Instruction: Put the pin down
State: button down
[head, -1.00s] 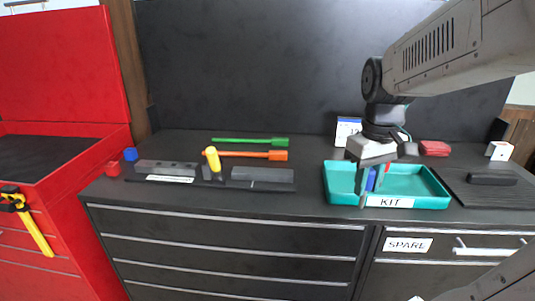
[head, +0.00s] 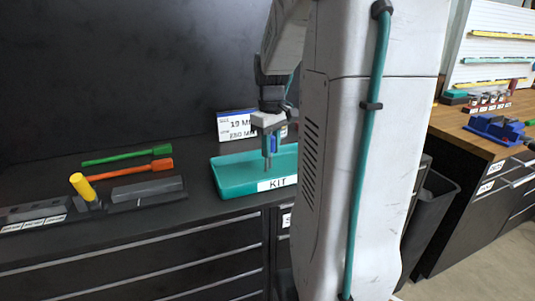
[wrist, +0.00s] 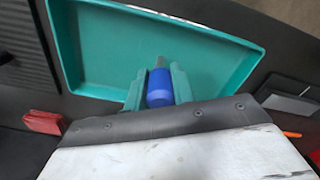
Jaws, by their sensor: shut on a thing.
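My gripper (head: 270,153) is shut on a blue pin (wrist: 159,88) with a grey metal tip. In the wrist view my gripper (wrist: 152,90) has its two teal-grey fingers on either side of the pin. The pin's blue part also shows between the fingers in the head view. The teal tray marked KIT (head: 232,176) lies under my gripper, and it fills much of the wrist view (wrist: 100,45). The pin is over the tray's area; I cannot tell whether its tip touches the floor. The tray floor that shows is bare.
A red object (wrist: 43,122) lies beside the tray. My arm blocks the tray's right side.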

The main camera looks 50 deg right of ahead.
jog(key=shift+f, duration=1.3)
jog(key=shift+f, duration=0.15)
jog(key=c, duration=1.2)
grip_release()
